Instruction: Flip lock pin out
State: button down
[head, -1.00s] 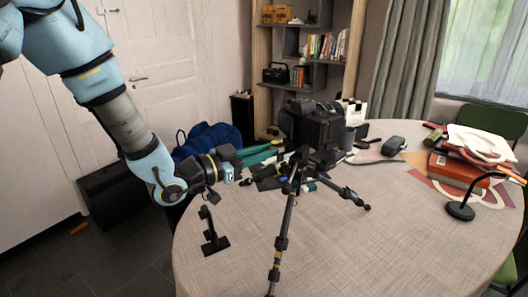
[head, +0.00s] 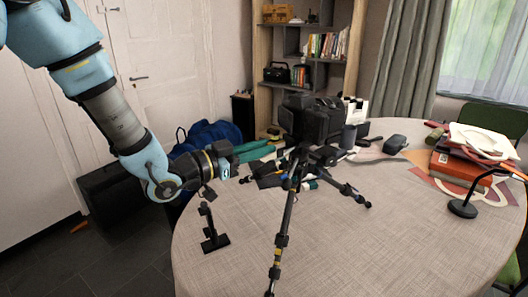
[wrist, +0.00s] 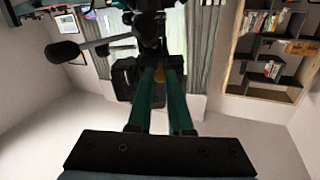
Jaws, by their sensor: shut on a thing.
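The black tripod (head: 282,235) stands on the round table with its legs spread. Its dark top (head: 305,157) is crowded with small parts. My gripper (head: 281,147) reaches in from the left, its long green fingers ending at the left side of this top. In the wrist view, the green fingers (wrist: 160,70) lie close together at dark tripod parts (wrist: 150,28). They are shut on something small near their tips. I cannot make out the lock pin or tell whether it is the held part. A yellowish spot shows between the fingers; I cannot tell if it is nearer or behind.
A small black stand (head: 212,232) is at the table's left edge. A black bag (head: 315,118) stands behind the tripod. Small dark tools lie around its top. Books (head: 462,165) and a small lamp (head: 461,208) are at the right. The front right tabletop is clear.

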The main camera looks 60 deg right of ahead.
jog(key=c, duration=0.8)
grip_release()
jog(key=shift+a, duration=0.1)
jog(key=shift+b+v, duration=1.45)
jog(key=shift+v, duration=3.95)
